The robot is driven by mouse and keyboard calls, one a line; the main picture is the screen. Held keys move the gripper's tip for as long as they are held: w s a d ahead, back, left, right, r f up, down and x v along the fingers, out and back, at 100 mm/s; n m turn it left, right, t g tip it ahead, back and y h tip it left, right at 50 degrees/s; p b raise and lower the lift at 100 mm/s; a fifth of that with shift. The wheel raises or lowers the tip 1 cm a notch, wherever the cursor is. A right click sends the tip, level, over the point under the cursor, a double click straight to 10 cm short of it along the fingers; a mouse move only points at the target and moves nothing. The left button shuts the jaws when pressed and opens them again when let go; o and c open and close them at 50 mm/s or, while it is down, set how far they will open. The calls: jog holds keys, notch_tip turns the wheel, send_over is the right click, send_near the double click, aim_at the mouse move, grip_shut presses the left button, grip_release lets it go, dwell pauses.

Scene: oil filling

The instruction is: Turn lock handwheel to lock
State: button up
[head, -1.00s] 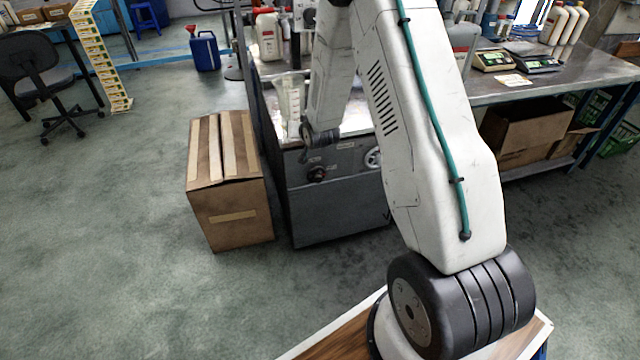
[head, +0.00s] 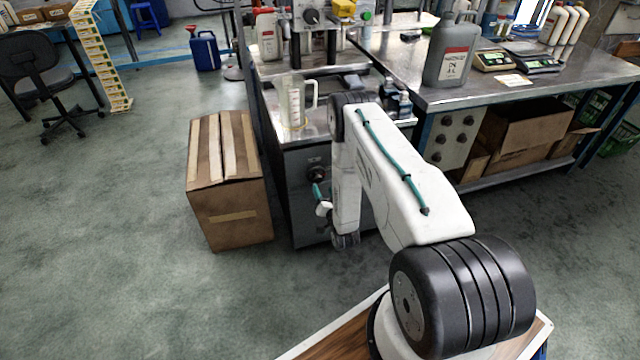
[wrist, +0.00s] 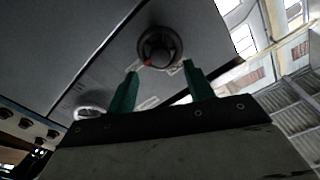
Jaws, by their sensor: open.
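A pale round handwheel (wrist: 90,112) is on the front panel of the grey machine (wrist: 60,45), lower left in the wrist view. In the head view my arm hides it. A dark round knob (wrist: 160,47) with a red mark sits on the same panel. It also shows in the head view (head: 317,173). The labels are too small to read, so I cannot tell which control is the lock. My gripper (wrist: 161,76) is open and empty, with its teal fingers pointing at the panel. The dark knob lies ahead between the fingertips; contact cannot be told.
A cardboard box (head: 230,185) stands on the floor left of the machine. A clear measuring jug (head: 294,105) is on the machine's top. A grey canister (head: 452,50) stands on the metal bench (head: 520,92) at the right. The floor in front is clear.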

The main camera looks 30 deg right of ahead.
aim_at(319, 181)
jog(key=shift+x, duration=2.7)
jog(key=c, duration=1)
